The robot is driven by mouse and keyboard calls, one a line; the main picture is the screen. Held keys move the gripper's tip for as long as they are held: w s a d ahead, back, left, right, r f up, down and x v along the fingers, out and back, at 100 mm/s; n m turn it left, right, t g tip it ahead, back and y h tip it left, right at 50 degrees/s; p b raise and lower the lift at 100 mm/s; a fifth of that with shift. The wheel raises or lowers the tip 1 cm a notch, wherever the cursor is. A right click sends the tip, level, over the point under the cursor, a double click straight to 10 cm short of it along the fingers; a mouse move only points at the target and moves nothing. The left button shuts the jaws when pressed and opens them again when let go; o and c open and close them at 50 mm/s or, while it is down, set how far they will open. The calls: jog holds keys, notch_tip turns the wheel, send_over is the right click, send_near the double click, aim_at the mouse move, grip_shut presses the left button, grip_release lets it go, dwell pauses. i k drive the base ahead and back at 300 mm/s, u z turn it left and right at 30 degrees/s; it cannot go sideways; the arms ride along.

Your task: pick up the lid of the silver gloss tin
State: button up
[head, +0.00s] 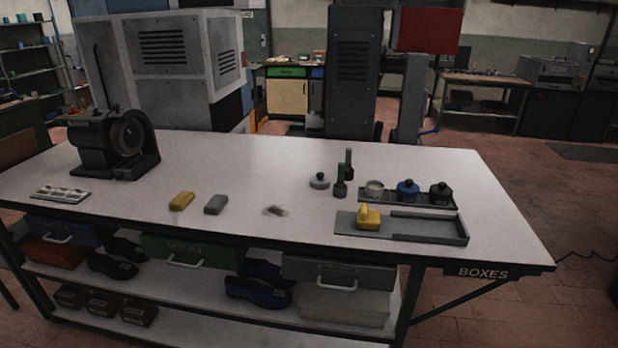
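A small round silver-grey lid with a dark knob (319,181) lies on the white bench top, just left of two upright bottle-like things. An open silver tin with a pale top (374,189) stands to its right, at the left end of a dark tray. Beside that tin stand a blue tin (408,190) and a black tin (441,192), each with a dark knob on top. My gripper is not in view.
The dark green (340,182) and black (348,165) bottle-like things stand close right of the lid. A grey tray (430,224) with a yellow block (368,217) lies in front. A black machine (115,143) stands far left. The bench left of the lid is clear.

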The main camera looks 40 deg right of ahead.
aim_at(319, 180)
jog(key=u, duration=0.15)
jog(key=i, duration=0.9)
jog(key=u, duration=0.4)
